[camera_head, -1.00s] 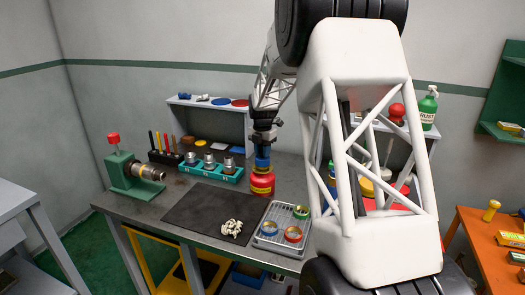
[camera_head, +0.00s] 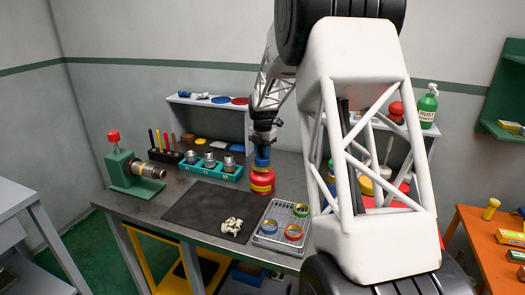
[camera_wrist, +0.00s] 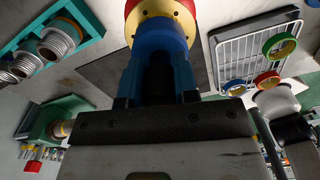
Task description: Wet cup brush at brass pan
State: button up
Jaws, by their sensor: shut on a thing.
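My gripper (camera_wrist: 155,98) is shut on a blue piece (camera_wrist: 158,50), which also shows in the head view (camera_head: 262,156). Directly below the blue piece is a red body with a yellow band (camera_head: 262,182); its round red and yellow top shows in the wrist view (camera_wrist: 160,12). It is at the back right of the dark mat. I cannot tell whether the blue piece is inside it or joined to it, or whether it touches the bench. I cannot make out bristles of a cup brush. No brass pan can be picked out for certain; my arm hides the bench's right part.
A grey tray (camera_head: 266,240) with green, red and blue-rimmed rings stands right of the dark mat (camera_head: 195,208). White crumpled pieces (camera_head: 231,227) lie on the mat. A teal rack (camera_head: 229,179) with silver fittings and a green vise (camera_head: 120,175) stand left. A shelf (camera_head: 215,105) is behind.

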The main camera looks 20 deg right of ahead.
jog(key=shift+f, duration=0.5)
dwell(0.8)
dwell(0.4)
jog(key=shift+r, duration=3.5)
jog(key=shift+a, duration=0.1)
jog(key=shift+w+a+m, duration=0.2)
jog(key=shift+a+m, duration=0.25)
jog(key=shift+m, duration=0.05)
jog(key=shift+w+a+m, duration=0.15)
jog(key=shift+a+m, duration=0.3)
jog(key=shift+m, duration=0.05)
jog(key=w+a+m, duration=0.2)
jog(key=a+m, duration=0.8)
jog(key=m, duration=0.1)
jog(key=w+a+m, duration=0.2)
jog(key=a+m, duration=0.9)
jog(key=shift+w+f, duration=0.15)
jog(key=shift+f, duration=0.2)
